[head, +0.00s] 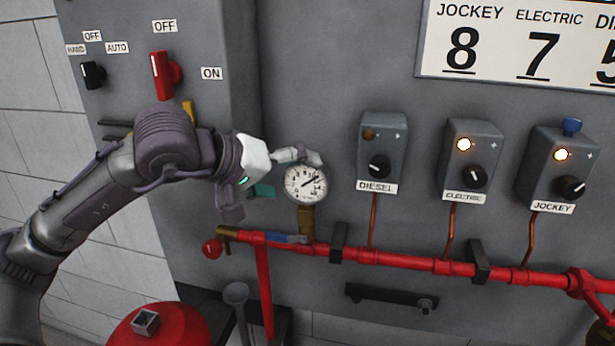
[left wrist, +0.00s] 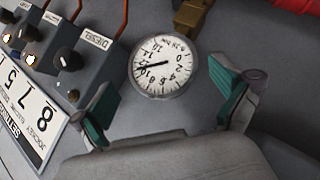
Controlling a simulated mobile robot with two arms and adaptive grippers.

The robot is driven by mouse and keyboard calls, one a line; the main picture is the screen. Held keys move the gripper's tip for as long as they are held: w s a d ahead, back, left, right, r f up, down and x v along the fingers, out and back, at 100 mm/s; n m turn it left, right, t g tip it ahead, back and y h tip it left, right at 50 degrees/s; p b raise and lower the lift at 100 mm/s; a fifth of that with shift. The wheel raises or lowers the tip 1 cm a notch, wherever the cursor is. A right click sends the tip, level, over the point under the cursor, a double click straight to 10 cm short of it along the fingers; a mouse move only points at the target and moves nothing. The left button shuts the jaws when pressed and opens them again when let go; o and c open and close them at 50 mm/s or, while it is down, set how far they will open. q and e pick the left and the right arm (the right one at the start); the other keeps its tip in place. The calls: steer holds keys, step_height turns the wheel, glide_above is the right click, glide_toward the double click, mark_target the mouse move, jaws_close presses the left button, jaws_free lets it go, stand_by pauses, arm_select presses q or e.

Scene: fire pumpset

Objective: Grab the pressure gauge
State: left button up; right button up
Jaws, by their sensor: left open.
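The pressure gauge (head: 306,184) has a round white dial with a black needle and stands on a brass fitting (head: 307,222) above the red pipe. In the left wrist view the gauge (left wrist: 163,66) appears turned over, in front of and between my finger pads. My left gripper (head: 281,174) is beside the gauge on its left, with one finger near its top edge. It also shows in the left wrist view (left wrist: 163,112), open, with green pads apart and nothing between them at the tips. Whether a finger touches the gauge cannot be told. My right gripper is out of view.
A red pipe (head: 400,261) runs below the gauge, with a blue-handled valve (head: 287,239) at its left. Control boxes labelled diesel (head: 382,150), electric (head: 470,158) and jockey (head: 556,165) are on the right. A cabinet with a red switch (head: 162,75) is at the upper left.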

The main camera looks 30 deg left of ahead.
mark_target(300, 180)
arm_select(q)
steer(key=shift+w+d+f+p, duration=0.15)
steer(key=shift+w+p, duration=0.15)
steer(key=shift+w, duration=0.05)
steer(key=p+x, duration=0.2)
steer(key=x, duration=0.1)
steer(key=shift+w+f, duration=0.15)
steer(key=shift+f, duration=0.05)
steer(key=shift+w+f, duration=0.35)
steer(key=shift+w, duration=0.05)
steer(key=shift+s, duration=0.15)
steer(key=c, duration=0.3)
steer(key=shift+r, duration=0.1)
steer(key=c, duration=0.9)
